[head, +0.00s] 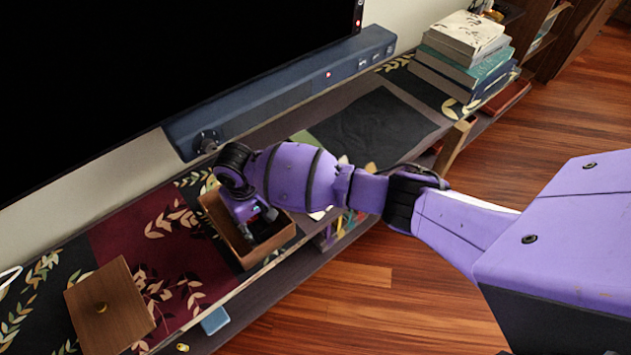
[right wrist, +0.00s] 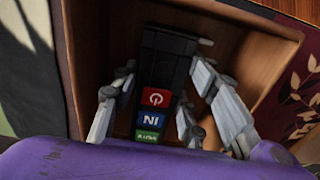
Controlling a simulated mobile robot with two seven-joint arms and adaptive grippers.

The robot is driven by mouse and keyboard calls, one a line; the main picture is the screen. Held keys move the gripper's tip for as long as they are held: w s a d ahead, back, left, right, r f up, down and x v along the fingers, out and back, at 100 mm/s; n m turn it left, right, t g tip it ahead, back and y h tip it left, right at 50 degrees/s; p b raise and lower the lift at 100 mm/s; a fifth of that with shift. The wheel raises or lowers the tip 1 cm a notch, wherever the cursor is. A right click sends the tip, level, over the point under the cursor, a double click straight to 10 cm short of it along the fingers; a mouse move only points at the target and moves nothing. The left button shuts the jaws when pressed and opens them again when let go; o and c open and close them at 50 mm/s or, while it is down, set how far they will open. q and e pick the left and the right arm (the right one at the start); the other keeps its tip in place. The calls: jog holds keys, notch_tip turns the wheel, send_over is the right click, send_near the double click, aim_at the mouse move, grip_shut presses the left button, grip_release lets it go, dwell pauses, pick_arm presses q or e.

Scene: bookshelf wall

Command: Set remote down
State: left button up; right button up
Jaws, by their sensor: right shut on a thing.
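My right gripper (head: 262,222) reaches down into an open wooden box (head: 222,232) on the shelf top. In the right wrist view its pale fingers stand on both sides of a black remote (right wrist: 155,97) with red, blue and green labels. The gripper is shut on the remote, which is inside the box (right wrist: 84,60) opening, between the walls. I cannot tell whether the remote touches the box floor. In the head view my gripper largely hides the remote. My left gripper is not in view.
A wooden lid (head: 108,305) with a round knob lies left of the box. A long blue soundbar (head: 285,90) stands behind, under the dark TV (head: 150,70). Stacked books (head: 465,58) stand at the far right. A dark cloth area (head: 375,125) right of the box is clear.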

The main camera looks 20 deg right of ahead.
jog(key=o, duration=1)
jog(key=shift+w, duration=0.2)
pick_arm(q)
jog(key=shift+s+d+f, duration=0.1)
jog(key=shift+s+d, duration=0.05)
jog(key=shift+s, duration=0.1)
pick_arm(e)
jog(key=o, duration=0.4)
jog(key=shift+s, duration=0.1)
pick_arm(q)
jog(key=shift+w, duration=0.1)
pick_arm(e)
jog(key=shift+r, duration=0.25)
pick_arm(q)
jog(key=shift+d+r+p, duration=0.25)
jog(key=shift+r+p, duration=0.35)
jog(key=shift+p, duration=0.25)
pick_arm(e)
notch_tip(320, 180, up, 12)
